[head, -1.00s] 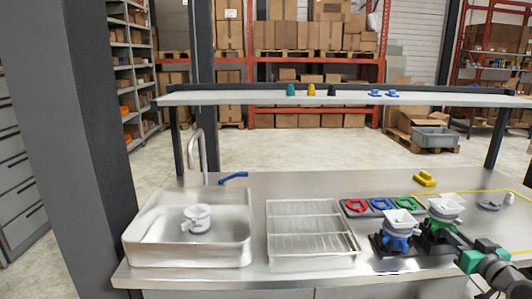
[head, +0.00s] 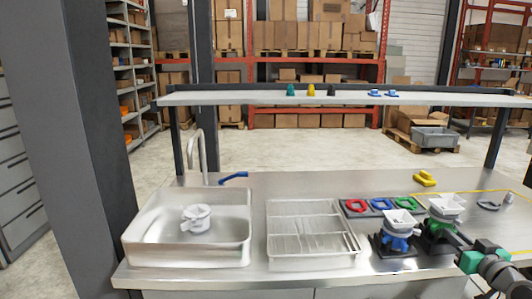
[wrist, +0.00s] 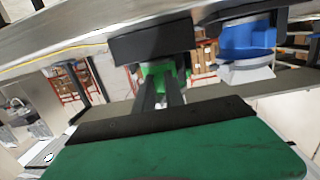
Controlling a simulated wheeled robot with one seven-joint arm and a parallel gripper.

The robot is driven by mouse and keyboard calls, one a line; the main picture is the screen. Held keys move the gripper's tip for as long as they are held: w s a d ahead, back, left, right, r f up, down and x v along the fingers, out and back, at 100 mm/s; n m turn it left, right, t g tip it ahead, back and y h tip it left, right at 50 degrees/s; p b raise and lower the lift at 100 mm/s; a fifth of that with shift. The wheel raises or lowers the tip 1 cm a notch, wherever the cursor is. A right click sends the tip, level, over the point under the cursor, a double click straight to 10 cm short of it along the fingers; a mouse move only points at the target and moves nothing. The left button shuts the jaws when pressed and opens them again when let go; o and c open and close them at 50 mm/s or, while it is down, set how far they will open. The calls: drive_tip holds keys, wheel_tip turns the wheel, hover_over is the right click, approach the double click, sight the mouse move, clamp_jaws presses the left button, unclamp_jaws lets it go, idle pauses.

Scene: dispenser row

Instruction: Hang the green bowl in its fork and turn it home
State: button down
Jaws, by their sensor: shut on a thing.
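The green bowl (head: 433,230) sits low in the right-hand dispenser, under a white hopper (head: 446,205). My gripper (head: 452,236) reaches in from the right and is shut on it. In the wrist view, which is upside down, the green bowl (wrist: 158,70) shows between and beyond the two dark fingers of my gripper (wrist: 162,88). The dark stand (wrist: 150,42) shows above it there. Whether the bowl is fully seated in its fork is hidden by the fingers and the stand.
A blue dispenser (head: 397,242) stands close on the left. Behind is a dark tray with red, blue and green rings (head: 381,204). A wire rack (head: 311,230) and a sink (head: 150,240) with a white pot (head: 196,218) lie left. A yellow object (head: 425,179) lies behind.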

drive_tip(key=shift+w+a+f, duration=0.1)
drive_tip(key=shift+a+f, duration=0.15)
drive_tip(key=shift+f, duration=0.05)
